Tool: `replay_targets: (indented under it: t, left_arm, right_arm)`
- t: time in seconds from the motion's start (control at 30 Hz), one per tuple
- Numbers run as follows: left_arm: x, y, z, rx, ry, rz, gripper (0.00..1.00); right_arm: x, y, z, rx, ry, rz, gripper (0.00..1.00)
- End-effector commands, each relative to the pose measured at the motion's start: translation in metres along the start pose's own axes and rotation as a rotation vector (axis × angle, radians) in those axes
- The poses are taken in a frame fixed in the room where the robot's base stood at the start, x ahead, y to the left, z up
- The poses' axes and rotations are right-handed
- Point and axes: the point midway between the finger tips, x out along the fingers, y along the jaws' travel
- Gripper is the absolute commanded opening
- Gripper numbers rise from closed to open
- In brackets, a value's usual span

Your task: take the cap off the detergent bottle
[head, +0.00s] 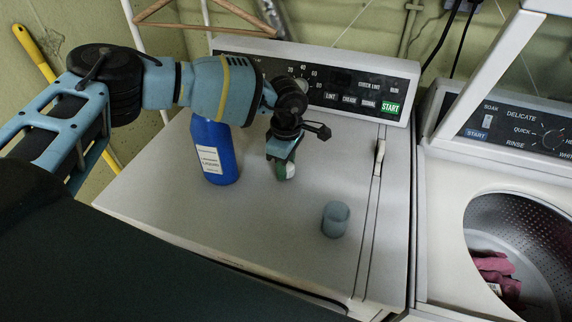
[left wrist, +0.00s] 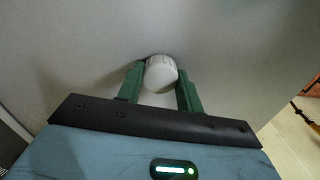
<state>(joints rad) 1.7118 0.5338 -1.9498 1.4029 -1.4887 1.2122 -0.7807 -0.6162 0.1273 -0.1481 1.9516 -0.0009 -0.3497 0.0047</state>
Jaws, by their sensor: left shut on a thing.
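The blue detergent bottle (head: 217,152) with a white label stands upright on the dryer top. Its neck and mouth are hidden behind my left arm in the head view. My left gripper (head: 283,163), with green fingers, is to the right of the bottle and apart from it, pointing down over the dryer top. It is shut on a white ridged cap (left wrist: 160,72), seen between the fingers in the left wrist view; a bit of white shows at the fingertips in the head view. I cannot tell whether the cap touches the dryer top. My right gripper is not in view.
A small grey-blue cup (head: 335,219) stands on the dryer top (head: 275,240), right of my gripper. The control panel (head: 330,85) rises behind. At right, the open washer drum (head: 520,240) holds pink cloth (head: 495,272). The front of the dryer top is clear.

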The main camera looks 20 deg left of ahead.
Motion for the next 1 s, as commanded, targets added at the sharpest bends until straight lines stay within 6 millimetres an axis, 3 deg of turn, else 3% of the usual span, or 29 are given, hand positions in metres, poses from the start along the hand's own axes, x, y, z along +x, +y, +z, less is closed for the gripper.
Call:
replay_targets:
  t: [0.43, 0.47, 0.6, 1.0]
  left_arm:
    - [0.0078, 0.0005, 0.0002, 0.0, -0.001, 0.002, 0.09]
    - [0.0071, 0.0006, 0.0001, 0.0, -0.001, 0.003, 0.4]
    - [0.0068, 0.0006, 0.0001, 0.0, 0.0, 0.003, 0.58]
    - [-0.0009, 0.0009, 0.0, 0.0, -0.001, 0.004, 0.58]
  right_arm:
    - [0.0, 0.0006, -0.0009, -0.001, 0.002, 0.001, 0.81]
    - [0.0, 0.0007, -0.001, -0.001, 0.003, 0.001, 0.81]
    - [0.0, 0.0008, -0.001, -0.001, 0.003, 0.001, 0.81]
    - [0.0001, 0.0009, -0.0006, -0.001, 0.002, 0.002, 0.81]
